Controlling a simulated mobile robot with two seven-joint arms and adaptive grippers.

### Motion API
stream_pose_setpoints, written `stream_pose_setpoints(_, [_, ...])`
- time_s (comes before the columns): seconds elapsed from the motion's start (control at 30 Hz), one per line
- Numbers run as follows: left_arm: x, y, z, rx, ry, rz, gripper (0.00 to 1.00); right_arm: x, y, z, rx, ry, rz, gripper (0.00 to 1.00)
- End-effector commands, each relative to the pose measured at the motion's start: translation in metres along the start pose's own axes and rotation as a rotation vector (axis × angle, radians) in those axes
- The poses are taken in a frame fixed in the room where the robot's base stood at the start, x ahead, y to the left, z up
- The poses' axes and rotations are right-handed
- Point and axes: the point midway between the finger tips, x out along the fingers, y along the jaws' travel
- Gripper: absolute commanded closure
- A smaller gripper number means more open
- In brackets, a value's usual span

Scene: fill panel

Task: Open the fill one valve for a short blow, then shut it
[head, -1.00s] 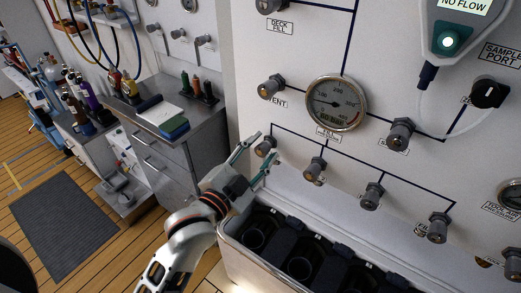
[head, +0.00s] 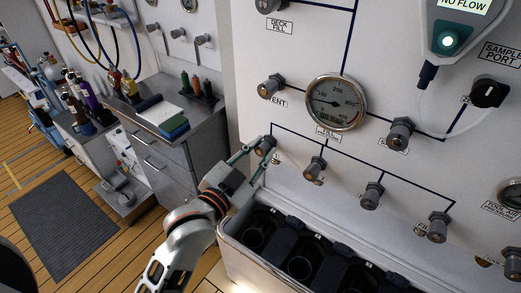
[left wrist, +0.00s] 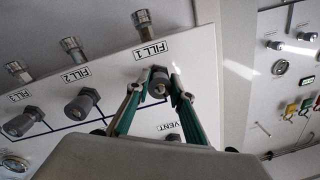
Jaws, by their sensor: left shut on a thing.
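The fill one valve (head: 266,142) is a grey knob with a brass centre, at the left end of a row on the white panel. In the left wrist view the fill one knob (left wrist: 158,78) sits below the upside-down "FILL 1" label (left wrist: 151,49). My left gripper (head: 262,152) has its green-padded fingers on either side of this knob and is shut on it. The knob's turn position cannot be read. The round gauge (head: 337,103) is up and right of the knob. My right gripper is not in view.
More knobs (head: 315,168) continue rightward along the dark line. The vent knob (head: 271,87) is above. A grey bin with dark round slots (head: 232,238) stands below the panel. A metal cabinet (head: 160,150) is at left.

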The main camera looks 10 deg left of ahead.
Motion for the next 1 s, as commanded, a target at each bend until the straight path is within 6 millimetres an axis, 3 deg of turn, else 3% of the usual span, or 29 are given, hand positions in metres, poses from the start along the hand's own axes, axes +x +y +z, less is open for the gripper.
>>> stream_pose_setpoints(1.0, [-0.0001,0.0002,-0.0007,-0.961,-0.047,0.046,1.00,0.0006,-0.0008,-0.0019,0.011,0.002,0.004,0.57])
